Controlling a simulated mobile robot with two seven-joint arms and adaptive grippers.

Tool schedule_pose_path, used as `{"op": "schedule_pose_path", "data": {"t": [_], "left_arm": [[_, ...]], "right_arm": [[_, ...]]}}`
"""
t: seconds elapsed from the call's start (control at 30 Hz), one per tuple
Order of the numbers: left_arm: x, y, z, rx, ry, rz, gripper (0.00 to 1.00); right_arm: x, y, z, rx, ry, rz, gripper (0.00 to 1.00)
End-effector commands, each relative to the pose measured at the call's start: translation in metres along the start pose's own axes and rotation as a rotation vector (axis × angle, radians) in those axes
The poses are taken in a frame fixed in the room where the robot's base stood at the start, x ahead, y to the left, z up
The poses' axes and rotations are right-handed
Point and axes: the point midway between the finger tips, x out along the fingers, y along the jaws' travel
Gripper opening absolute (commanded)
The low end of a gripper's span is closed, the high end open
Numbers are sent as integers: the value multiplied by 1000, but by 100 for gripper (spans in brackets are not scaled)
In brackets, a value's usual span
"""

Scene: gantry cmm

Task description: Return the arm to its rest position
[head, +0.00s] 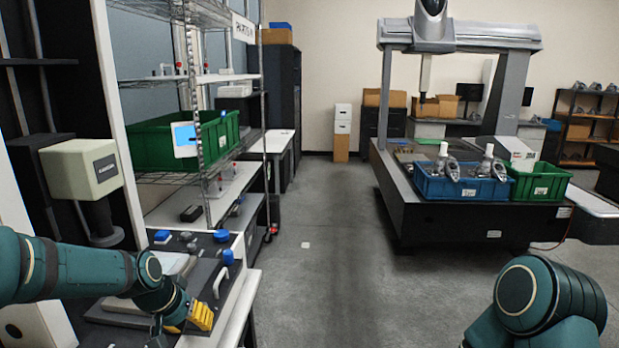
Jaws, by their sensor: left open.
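My left arm (70,272) comes in from the left, bent down over the bench at the lower left. Its gripper (184,322) is open above the front part of the bench, with a ridged yellow pad showing on one finger. I see nothing held between the fingers, though the lower part is partly hidden by the wrist. My right arm (545,300) shows only as a rounded teal link at the bottom right; its gripper is out of view.
The bench (240,290) carries a dark plate with a handle (221,284) and blue knobs (220,236) near my left gripper. A wire shelf holds a green bin (160,145). The gantry machine's table (440,222) bears a blue bin (440,190).

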Motion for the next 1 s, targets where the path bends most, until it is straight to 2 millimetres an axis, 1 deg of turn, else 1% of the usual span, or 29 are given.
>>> {"op": "schedule_pose_path", "data": {"t": [0.03,0.07,0.1,0.17,0.2,0.27,0.3,0.37,0.4,0.5,0.6,0.63,0.7,0.77,1.0], "left_arm": [[28,8,16,-10,-26,12,42],[42,12,25,-18,-34,18,42],[61,18,39,-28,-46,25,42],[89,28,62,-47,-64,36,42],[108,35,80,-60,-78,43,42],[134,46,111,-82,-100,54,42],[149,54,133,-97,-115,61,42],[167,65,165,-121,-136,69,42],[176,72,186,-136,-149,73,42],[191,85,231,-169,-175,79,42],[196,94,261,-193,-190,81,42],[197,95,267,-197,-193,82,42],[198,98,276,-206,-196,82,42],[198,99,280,-210,-197,82,42],[198,99,280,-210,-195,82,42]], "right_arm": [[1,0,-1,0,2,0,47],[1,0,-1,0,2,0,47],[1,0,-1,0,2,0,47],[1,0,-1,0,2,0,47],[1,0,-1,0,2,0,47],[1,0,-1,0,1,0,47],[1,0,-1,0,1,0,47],[1,0,-1,0,1,0,47],[1,0,-1,0,1,0,47],[1,0,-1,0,1,0,47],[1,0,-1,0,1,0,47],[1,0,-1,0,1,0,47],[1,0,-1,0,1,0,47],[1,0,-1,0,1,0,47],[1,0,-1,0,1,0,47]]}}
